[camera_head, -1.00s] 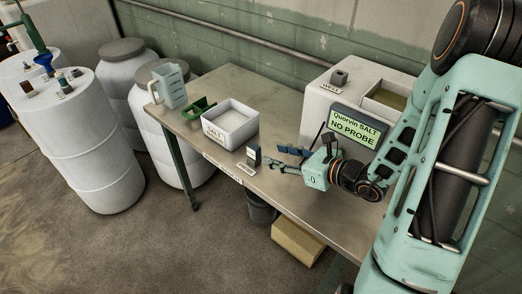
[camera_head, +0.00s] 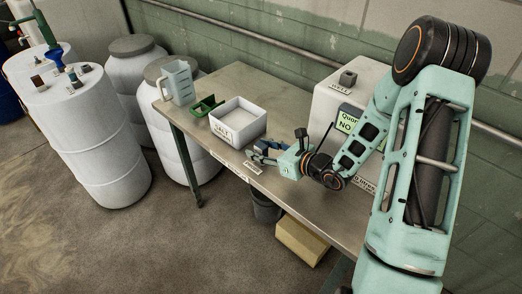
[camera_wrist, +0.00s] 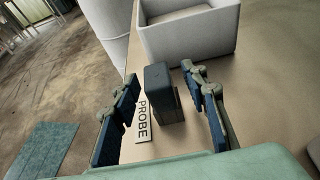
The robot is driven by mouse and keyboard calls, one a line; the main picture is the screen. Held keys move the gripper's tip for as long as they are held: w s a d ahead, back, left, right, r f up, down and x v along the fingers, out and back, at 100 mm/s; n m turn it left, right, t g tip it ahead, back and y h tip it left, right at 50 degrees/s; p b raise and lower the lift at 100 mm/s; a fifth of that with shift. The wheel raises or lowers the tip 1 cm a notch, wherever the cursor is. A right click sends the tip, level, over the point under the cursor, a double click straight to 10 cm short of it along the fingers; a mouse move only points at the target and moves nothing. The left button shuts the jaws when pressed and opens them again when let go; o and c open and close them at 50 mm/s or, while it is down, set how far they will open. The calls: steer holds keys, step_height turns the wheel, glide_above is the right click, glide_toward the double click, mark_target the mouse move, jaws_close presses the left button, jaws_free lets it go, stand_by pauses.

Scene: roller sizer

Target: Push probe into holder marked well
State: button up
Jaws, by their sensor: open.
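The probe (camera_wrist: 157,90), a dark upright block with a lighter grey side, stands on the table beside a white PROBE label (camera_wrist: 144,119). My gripper (camera_wrist: 160,78) is open, with one blue-padded finger on each side of the probe in the wrist view. I see gaps between the fingers and the probe; its base is partly hidden. In the head view my gripper (camera_head: 260,152) is low over the table's front edge and largely hides the probe. A dark grey square holder (camera_head: 347,79) sits on the white box (camera_head: 328,102) at the right; its marking is not readable now.
A white SALT tray (camera_head: 240,134) stands just beyond my gripper. A green scoop (camera_head: 203,107) and a clear jug (camera_head: 177,84) are farther left on the table (camera_head: 235,82). A green screen (camera_head: 347,120) on the white box is partly covered by my arm.

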steer(key=c, duration=1.1)
steer(key=shift+r, duration=0.1)
